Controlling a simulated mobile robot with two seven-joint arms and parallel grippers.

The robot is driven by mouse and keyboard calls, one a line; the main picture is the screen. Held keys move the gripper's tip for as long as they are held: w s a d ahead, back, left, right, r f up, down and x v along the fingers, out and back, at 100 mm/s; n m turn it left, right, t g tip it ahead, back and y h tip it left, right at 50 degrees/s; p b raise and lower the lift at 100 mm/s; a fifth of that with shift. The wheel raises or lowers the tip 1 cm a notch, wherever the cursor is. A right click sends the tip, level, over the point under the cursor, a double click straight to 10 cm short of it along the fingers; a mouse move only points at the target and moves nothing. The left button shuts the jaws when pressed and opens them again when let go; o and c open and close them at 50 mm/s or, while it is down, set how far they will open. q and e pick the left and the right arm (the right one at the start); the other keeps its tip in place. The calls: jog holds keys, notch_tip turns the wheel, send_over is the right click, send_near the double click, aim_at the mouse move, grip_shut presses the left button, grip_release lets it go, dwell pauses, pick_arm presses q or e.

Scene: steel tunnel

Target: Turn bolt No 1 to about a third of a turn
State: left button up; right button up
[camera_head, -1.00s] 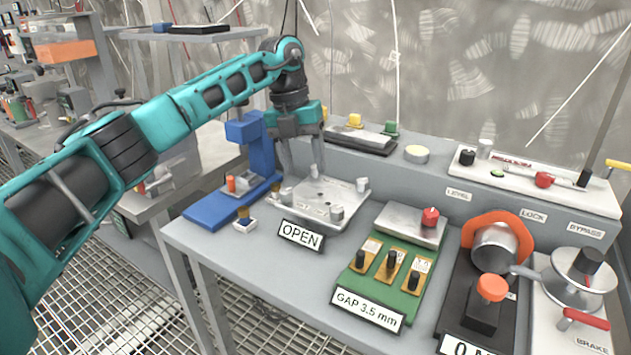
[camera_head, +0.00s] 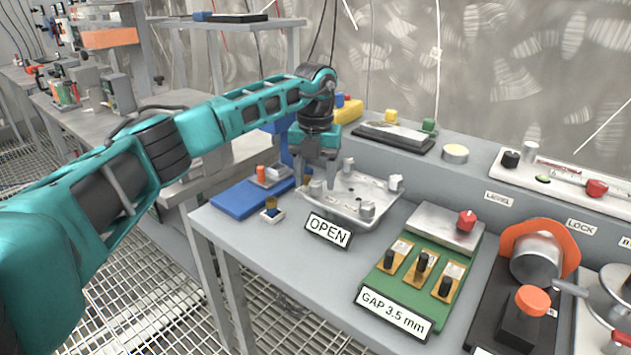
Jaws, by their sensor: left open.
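A metal plate (camera_head: 345,203) with several upright bolts lies on the bench behind an "OPEN" sign (camera_head: 329,231). A left bolt (camera_head: 316,187) stands at the plate's near left corner. Others are a back bolt (camera_head: 349,165), a right bolt (camera_head: 396,183) and a front bolt (camera_head: 367,209). I cannot read which is No 1. My left gripper (camera_head: 315,184) is open and points down at the left bolt, its fingers appearing on either side of it. Whether they touch it I cannot tell. My right gripper is not in view.
A blue fixture (camera_head: 236,198) stands left of the plate, close to my gripper. A green gap board (camera_head: 428,262) with several black knobs is at the right front. An orange-rimmed cylinder device (camera_head: 540,250) is further right. The raised back shelf holds coloured buttons.

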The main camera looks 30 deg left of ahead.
pick_arm(q)
jog(key=shift+f, duration=0.5)
jog(key=c, duration=1.1)
